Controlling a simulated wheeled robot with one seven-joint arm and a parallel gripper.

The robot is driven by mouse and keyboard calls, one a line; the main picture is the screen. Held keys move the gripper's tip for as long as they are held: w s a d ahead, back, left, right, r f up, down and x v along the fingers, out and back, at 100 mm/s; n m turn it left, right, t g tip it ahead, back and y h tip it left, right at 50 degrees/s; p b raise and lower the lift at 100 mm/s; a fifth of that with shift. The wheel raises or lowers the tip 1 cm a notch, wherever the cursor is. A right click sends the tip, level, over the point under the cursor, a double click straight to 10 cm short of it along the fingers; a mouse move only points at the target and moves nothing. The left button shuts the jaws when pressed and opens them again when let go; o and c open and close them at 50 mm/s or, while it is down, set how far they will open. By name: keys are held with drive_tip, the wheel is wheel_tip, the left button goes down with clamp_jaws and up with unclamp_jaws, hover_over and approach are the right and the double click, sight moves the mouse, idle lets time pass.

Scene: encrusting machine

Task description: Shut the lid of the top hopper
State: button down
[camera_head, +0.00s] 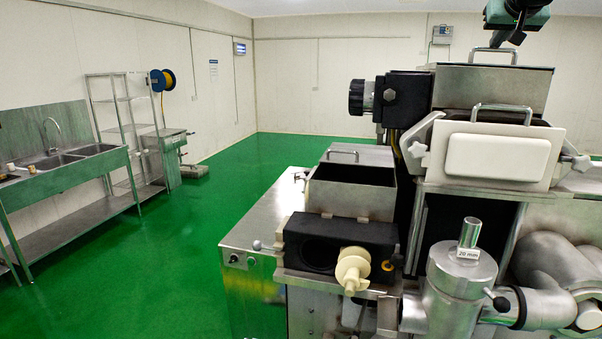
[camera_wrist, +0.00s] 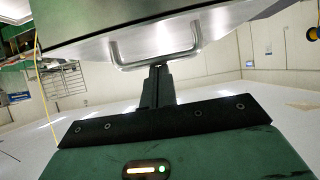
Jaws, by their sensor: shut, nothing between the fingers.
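The top hopper (camera_head: 488,94) is a steel box at the upper right of the head view, on top of the machine. Its lid (camera_head: 455,67) appears to lie flat or nearly flat across the top; I cannot tell whether a small gap is left. A bent metal handle (camera_head: 493,50) stands up from the lid. My gripper (camera_head: 516,40) is just above the handle, near its right end. In the wrist view the shut, empty fingers (camera_wrist: 158,70) point at the handle (camera_wrist: 150,66), very close to it; contact is unclear. The lid's shiny face (camera_wrist: 170,35) fills the top there.
A lower hopper with a white front block (camera_head: 497,156) and handle sits in front. Left of it are an open steel bin (camera_head: 350,190) and a dark motor with a knob (camera_head: 362,97). The green floor (camera_head: 170,235) on the left is clear, with sinks (camera_head: 70,160) beyond.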

drive_tip(key=shift+w+d+r, duration=0.1)
drive_tip(key=shift+w+r, duration=0.1)
drive_tip(key=shift+r, duration=0.5)
drive_tip(key=shift+w+r, duration=0.15)
drive_tip(key=shift+r, duration=0.5)
drive_tip(key=shift+w+d+r, duration=0.1)
drive_tip(key=shift+w+r, duration=0.1)
drive_tip(key=shift+r, duration=0.5)
